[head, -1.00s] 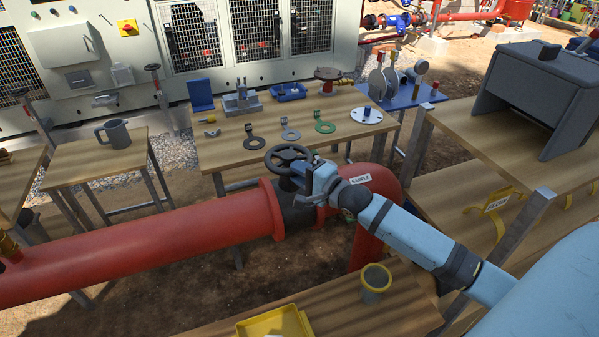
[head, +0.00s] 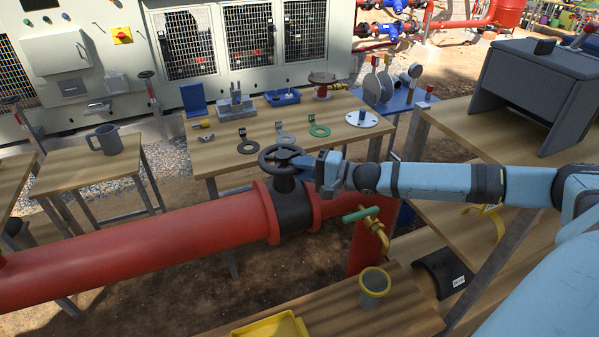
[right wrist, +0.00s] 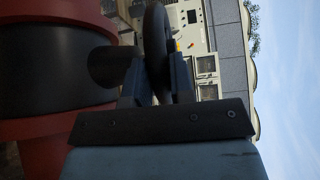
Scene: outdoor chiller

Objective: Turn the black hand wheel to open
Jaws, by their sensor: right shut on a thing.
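The black hand wheel (head: 282,157) sits on top of a black valve body (head: 292,205) in the thick red pipe (head: 160,236). My right gripper (head: 306,166) reaches in from the right and is shut on the wheel's right-hand rim. In the right wrist view the wheel (right wrist: 155,45) shows edge-on between the two fingers (right wrist: 158,85), with the black valve body (right wrist: 45,55) at the left. The fingers partly hide the rim in the head view. My left gripper is not in view.
A brass tap with a green handle (head: 360,214) stands just right of the valve, below my right arm. A wooden table (head: 225,160) with flanges and gaskets is behind. A bench in front holds a grey cup (head: 374,290) and a yellow tray (head: 272,327).

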